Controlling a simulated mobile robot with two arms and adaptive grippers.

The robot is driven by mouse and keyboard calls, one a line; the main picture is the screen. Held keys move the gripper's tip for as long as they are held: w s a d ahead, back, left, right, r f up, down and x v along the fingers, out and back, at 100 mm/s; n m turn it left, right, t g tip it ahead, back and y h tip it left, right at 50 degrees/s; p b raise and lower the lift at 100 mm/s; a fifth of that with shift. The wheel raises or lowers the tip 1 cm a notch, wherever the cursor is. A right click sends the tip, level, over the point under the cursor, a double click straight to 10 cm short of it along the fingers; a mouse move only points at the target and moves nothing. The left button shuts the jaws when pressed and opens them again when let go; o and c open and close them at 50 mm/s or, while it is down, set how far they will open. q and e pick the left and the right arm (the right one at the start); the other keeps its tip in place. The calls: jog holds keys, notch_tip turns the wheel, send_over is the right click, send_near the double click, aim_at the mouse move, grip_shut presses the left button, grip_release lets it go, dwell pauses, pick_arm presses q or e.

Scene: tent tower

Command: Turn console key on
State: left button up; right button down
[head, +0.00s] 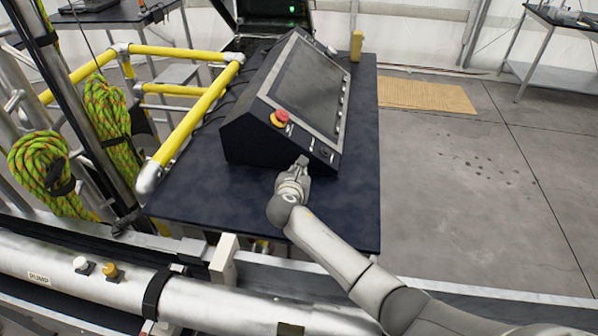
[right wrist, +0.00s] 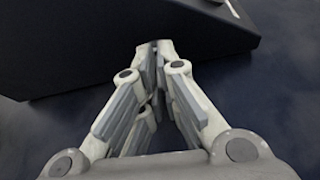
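The black console (head: 262,128) with a sloped screen panel stands on a dark table. A red push button on a yellow base (head: 280,118) sits at the panel's near left corner. A small dark round fitting (head: 325,152) shows at the panel's near right; it may be the key switch, but it is too small to tell. My right gripper (head: 303,161) is at the console's near edge, left of that fitting. In the right wrist view the gripper's fingertips (right wrist: 155,48) meet with nothing seen between them, before the console's dark side (right wrist: 90,50). My left gripper is out of view.
The dark tabletop (head: 200,190) is clear left of the console. Yellow railings (head: 195,125) and coiled green ropes (head: 42,165) stand on the left. A yellow object (head: 357,46) stands at the table's far right corner. Open floor (head: 460,170) lies to the right.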

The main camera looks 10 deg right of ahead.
jog(key=shift+d+f+m+t+y, duration=0.15)
jog(key=shift+m+t+y, duration=0.35)
jog(key=shift+m, duration=0.6)
jog(key=shift+s+d+m+y, duration=0.1)
jog(key=shift+m+y, duration=0.6)
jog(key=shift+m, duration=0.3)
jog(key=shift+t, duration=0.3)
jog(key=c, duration=1.7)
grip_release()
jog(key=v, duration=1.2)
